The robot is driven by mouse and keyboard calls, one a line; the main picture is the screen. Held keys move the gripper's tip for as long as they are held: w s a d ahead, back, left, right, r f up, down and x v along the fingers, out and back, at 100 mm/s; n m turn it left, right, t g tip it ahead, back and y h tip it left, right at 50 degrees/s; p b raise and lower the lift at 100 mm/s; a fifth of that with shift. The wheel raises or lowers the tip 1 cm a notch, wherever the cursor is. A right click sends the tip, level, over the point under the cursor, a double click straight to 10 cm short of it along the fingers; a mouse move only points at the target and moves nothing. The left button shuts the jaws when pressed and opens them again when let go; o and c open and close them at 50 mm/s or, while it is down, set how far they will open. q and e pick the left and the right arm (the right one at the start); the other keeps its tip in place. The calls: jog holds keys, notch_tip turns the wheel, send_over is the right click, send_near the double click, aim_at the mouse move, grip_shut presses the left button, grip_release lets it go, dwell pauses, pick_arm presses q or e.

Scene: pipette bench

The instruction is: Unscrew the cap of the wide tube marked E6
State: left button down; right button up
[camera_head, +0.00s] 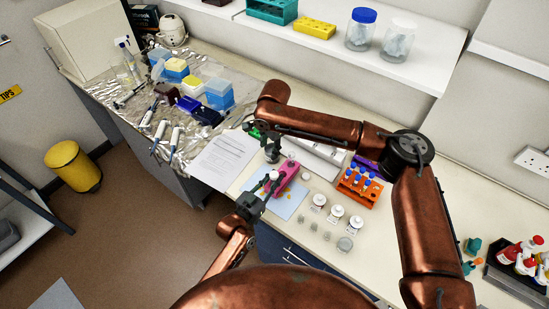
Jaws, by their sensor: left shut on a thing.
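A pink rack (292,172) stands on a light blue sheet on the bench. My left gripper (269,183) is at the near left end of the rack, shut on a small white-capped tube (274,175). The tube's body is mostly hidden by the fingers. My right gripper (272,153) is just beyond it, pointing down above the bench; its fingers are too small and dark to tell whether they are open. Several white-capped wide tubes (337,211) stand to the right of the rack. The marking E6 is not readable on any of them.
An orange rack (360,188) with blue-capped tubes stands to the right. Clear small jars (344,244) stand near the front edge. A printed sheet (224,160) lies to the left, beside foil with pipettes and tip boxes. A shelf (400,65) hangs above the back.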

aim_at(274, 174)
jog(key=s, duration=0.1)
jog(key=s+d, duration=0.1)
jog(key=s+f+g, duration=0.1)
jog(key=shift+s+d+m+h, duration=0.1)
jog(key=shift+d+m+h, duration=0.1)
jog(key=shift+m+h, duration=0.15)
jog(key=shift+s+d+f+g, duration=0.1)
jog(key=shift+s+g, duration=0.2)
jog(key=shift+s, duration=0.05)
jog(key=shift+s+f+m, duration=0.1)
jog(key=shift+f+m, duration=0.15)
jog(key=shift+f, duration=0.05)
notch_tip(274, 174, down, 7)
jog(key=shift+f, duration=0.15)
grip_shut()
